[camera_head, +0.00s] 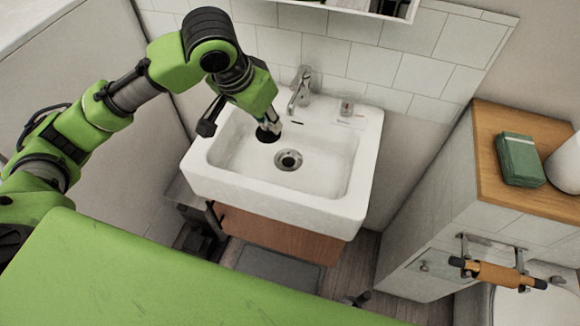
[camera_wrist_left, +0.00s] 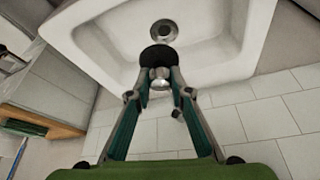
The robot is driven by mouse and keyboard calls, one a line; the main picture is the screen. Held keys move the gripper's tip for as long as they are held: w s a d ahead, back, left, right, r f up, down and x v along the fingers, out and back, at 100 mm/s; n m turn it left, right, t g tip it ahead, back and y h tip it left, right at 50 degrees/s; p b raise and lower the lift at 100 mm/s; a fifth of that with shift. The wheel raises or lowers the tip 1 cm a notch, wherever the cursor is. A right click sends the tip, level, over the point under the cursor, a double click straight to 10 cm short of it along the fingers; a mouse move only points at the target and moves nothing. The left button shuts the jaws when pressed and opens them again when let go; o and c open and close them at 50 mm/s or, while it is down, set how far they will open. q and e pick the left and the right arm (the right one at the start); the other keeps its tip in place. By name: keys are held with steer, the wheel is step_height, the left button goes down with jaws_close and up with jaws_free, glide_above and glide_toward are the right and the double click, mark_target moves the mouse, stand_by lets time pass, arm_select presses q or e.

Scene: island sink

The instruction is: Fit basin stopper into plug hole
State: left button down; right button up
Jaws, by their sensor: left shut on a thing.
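The white basin (camera_head: 230,186) is on the wall, with a round metal plug hole (camera_head: 288,160) in its floor. The plug hole also shows near the top of the left wrist view (camera_wrist_left: 165,31). My left gripper (camera_head: 269,124) is over the left part of the basin, shut on the basin stopper (camera_head: 268,135). In the left wrist view the stopper (camera_wrist_left: 158,56) has a black disc and a metal knob between the fingertips (camera_wrist_left: 160,82). The stopper is apart from the plug hole, up and to its left in the head view. My right gripper is not seen.
A chrome tap (camera_head: 301,88) stands at the basin's back edge, close to my left gripper. A small item (camera_head: 346,107) is on the back rim. At the right, a wooden-topped cabinet (camera_head: 490,150) holds a green box (camera_head: 520,159).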

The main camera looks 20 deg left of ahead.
arm_select(q)
steer(key=w+a+f+m+h+b, duration=0.1)
steer(key=w+f+m+h+b, duration=0.1)
steer(key=w+f+m+b, duration=0.35)
steer(key=g+p, duration=0.1)
glide_toward(294, 160)
steer(key=f, duration=0.1)
steer(key=s+a+f, duration=0.1)
steer(key=shift+s+a+f, duration=0.1)
steer(key=shift+a+f, duration=0.1)
steer(key=shift+f, duration=0.35)
steer(key=w+d, duration=0.1)
steer(key=w+d+p, duration=0.1)
steer(key=d, duration=0.1)
steer(key=shift+w+f, duration=0.4)
steer(key=shift+a+f, duration=0.1)
steer(key=shift+f, duration=0.15)
steer(key=shift+f, duration=0.15)
steer(key=c, duration=1.8)
jaws_free()
steer(key=shift+c, duration=0.2)
